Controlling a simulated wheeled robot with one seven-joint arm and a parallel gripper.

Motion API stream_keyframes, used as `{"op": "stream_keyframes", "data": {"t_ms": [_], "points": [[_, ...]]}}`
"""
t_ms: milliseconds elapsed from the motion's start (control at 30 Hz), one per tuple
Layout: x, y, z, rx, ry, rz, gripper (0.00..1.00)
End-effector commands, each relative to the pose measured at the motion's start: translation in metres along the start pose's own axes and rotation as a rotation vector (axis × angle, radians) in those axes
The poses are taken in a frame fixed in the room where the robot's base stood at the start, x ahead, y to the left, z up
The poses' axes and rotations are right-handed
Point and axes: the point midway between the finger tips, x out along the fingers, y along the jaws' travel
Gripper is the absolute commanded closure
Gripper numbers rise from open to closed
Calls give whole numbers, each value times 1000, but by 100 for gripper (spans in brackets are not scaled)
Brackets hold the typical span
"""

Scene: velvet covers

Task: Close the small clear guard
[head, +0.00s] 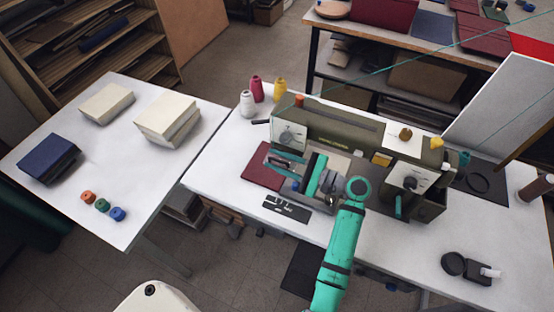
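A dark olive sewing machine (340,130) stands on the white table. My teal arm reaches over its front from below. My gripper (290,168) is at the left end of the machine, low in front of its head and over the bed. Its fingers are small and mixed with dark parts, so I cannot tell whether they are open or shut. I cannot make out the small clear guard; it is too small or see-through, or hidden behind my gripper. A dark red cover (262,170) lies flat at the left end of the bed, beside my gripper.
White, crimson and yellow thread spools (257,90) stand behind the machine's left end. A black marked plate (287,210) lies in front. A black device (470,267) lies at the right. A side table (105,140) holds book blocks and small spools. The table's front right is largely clear.

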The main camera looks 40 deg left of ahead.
Motion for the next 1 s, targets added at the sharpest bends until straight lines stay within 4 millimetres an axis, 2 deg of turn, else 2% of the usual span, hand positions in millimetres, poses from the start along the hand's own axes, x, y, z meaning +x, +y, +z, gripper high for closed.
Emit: {"op": "stream_keyframes", "data": {"t_ms": [200, 300, 333, 1000], "points": [[0, 0, 0, 0, 0, 0, 74], [0, 0, 0, 0, 0, -1, 98], [0, 0, 0, 0, 1, -1, 100], [-1, 0, -2, -19, 6, -6, 100]]}}
